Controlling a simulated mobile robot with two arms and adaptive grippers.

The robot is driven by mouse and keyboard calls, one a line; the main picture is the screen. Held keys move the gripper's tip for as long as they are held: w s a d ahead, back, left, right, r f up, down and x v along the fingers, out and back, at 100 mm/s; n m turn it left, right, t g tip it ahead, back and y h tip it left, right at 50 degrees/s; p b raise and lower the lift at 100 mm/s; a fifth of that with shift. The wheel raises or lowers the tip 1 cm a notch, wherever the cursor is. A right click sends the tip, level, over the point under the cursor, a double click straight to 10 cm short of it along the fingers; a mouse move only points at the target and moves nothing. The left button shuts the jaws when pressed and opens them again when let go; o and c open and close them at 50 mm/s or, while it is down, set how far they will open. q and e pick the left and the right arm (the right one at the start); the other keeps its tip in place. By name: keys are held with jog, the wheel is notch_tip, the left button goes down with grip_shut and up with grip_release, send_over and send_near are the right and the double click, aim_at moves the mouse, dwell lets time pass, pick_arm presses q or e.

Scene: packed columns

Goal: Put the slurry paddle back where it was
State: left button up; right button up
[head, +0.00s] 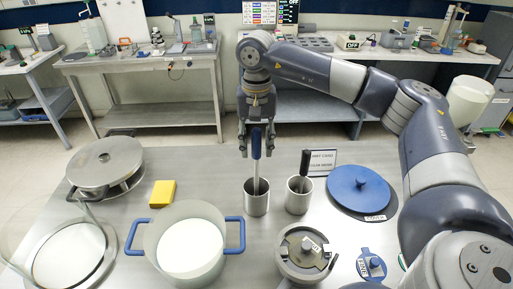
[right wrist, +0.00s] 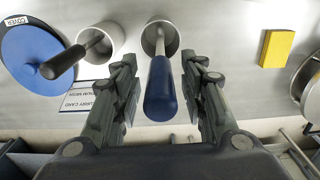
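A blue-handled tool (head: 256,143) stands with its shaft in the left steel can (head: 256,203). A black-handled tool (head: 305,163) leans in the right steel can (head: 298,203). I cannot tell from its shape which is the slurry paddle; their lower ends are hidden in the cans. My right gripper (head: 257,128) is open above the left can, its fingers on either side of the blue handle. In the right wrist view the blue handle (right wrist: 161,90) lies between the spread fingers (right wrist: 163,105), with gaps at both sides. My left gripper is out of view.
A pot with white contents (head: 184,272) and blue handles stands front left of the cans.

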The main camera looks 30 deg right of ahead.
notch_tip(320, 180, up, 11)
jog(key=shift+f+b, duration=0.2)
jog(key=shift+b, duration=0.45)
